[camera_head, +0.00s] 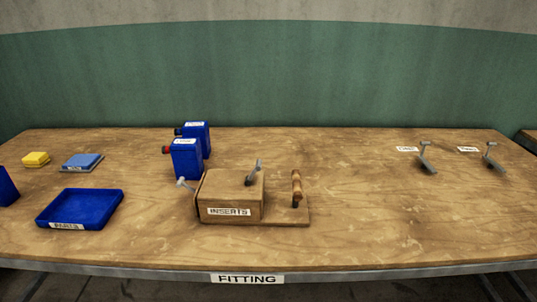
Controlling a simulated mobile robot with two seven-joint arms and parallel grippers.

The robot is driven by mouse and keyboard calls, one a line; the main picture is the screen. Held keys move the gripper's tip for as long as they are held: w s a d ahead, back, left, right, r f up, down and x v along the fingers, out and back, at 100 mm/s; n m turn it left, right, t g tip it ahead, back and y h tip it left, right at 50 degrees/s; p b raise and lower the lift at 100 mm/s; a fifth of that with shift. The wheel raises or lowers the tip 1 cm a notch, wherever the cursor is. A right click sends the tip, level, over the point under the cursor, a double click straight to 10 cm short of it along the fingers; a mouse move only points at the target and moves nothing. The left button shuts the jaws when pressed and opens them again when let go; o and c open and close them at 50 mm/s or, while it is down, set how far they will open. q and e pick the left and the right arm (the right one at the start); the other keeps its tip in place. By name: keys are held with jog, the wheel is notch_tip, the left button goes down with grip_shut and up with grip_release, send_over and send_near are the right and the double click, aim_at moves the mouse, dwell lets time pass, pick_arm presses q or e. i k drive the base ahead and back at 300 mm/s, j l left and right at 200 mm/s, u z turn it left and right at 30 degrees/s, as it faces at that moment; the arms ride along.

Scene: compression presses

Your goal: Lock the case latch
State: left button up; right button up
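A wooden case (232,190) labelled INSERTS stands near the middle of the table, on a wooden base board (287,217). A grey metal lever (255,173) stands up at the top right of the case and looks like a latch; I cannot tell whether it is locked. A second grey lever with a rounded end (185,184) sticks out at the case's left side. An upright wooden handle (296,188) stands on the board to the right of the case. Neither of my grippers is in view.
A blue PARTS tray (80,208), a blue block (82,162) and a yellow block (36,159) are at left. Two grey levers (427,159) (493,158) stand at right. The table's right front is clear.

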aim_at(257, 167)
jog(key=i+l, duration=0.45)
jog(key=k+u, duration=0.15)
jog(key=u, duration=0.25)
jog(key=k+u, duration=0.2)
jog(key=u, duration=0.15)
